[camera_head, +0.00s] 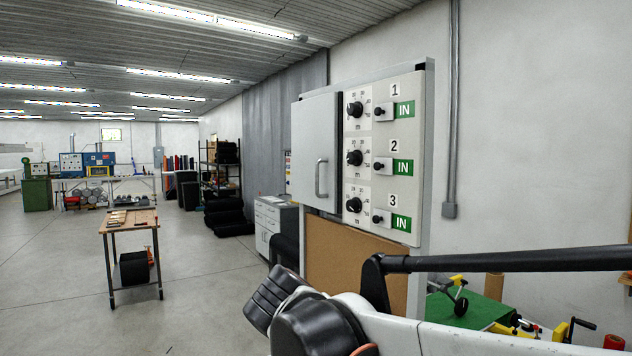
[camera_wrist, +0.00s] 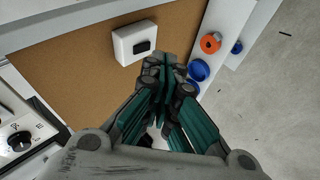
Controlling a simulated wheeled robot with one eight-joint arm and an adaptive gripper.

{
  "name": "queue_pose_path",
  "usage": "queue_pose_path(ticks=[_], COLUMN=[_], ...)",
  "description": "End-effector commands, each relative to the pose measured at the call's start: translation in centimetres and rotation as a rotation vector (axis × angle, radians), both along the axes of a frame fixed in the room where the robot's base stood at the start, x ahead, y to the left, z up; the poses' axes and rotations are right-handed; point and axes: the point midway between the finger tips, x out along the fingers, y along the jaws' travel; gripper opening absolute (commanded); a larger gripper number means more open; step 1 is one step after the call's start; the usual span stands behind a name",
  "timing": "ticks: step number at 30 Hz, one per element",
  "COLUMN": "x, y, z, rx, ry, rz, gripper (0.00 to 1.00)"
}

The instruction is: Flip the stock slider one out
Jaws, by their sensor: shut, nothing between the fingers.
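In the head view, a pale control panel (camera_head: 385,150) carries three rows numbered 1, 2 and 3. Row 1 is at the top. Its stock slider one (camera_head: 379,112) is a small black knob on a light plate, with a green IN label (camera_head: 404,110) showing beside it. The sliders of row 2 (camera_head: 377,165) and row 3 (camera_head: 377,218) also show green IN labels. In the wrist view, my gripper (camera_wrist: 168,66) is shut and empty, in front of a brown board. Slider one cannot be made out in the wrist view.
A grey door with a handle (camera_head: 320,178) adjoins the panel. A wooden worktable (camera_head: 128,220) stands left, with open floor around it.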

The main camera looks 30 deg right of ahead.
Motion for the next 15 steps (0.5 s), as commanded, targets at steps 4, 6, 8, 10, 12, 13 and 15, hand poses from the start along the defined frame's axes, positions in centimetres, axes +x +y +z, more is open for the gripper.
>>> queue_pose_path(ticks=[4, 6, 8, 10, 12, 13, 15], x=[1.7, 2.5, 3.1, 3.9, 4.7, 5.0, 5.8], y=[-1.3, -1.8, -2.3, -2.8, -3.2, -3.3, -3.6], z=[6.0, 8.4, 10.5, 12.9, 15.3, 16.4, 18.9], rx=[-0.099, -0.146, -0.187, -0.235, -0.282, -0.303, -0.350], ry=[0.007, 0.007, 0.008, 0.007, 0.005, 0.003, 0.000], rz=[-0.031, -0.048, -0.061, -0.079, -0.096, -0.103, -0.121], gripper=[0.00, 0.00, 0.00, 0.00, 0.00, 0.00, 0.00])
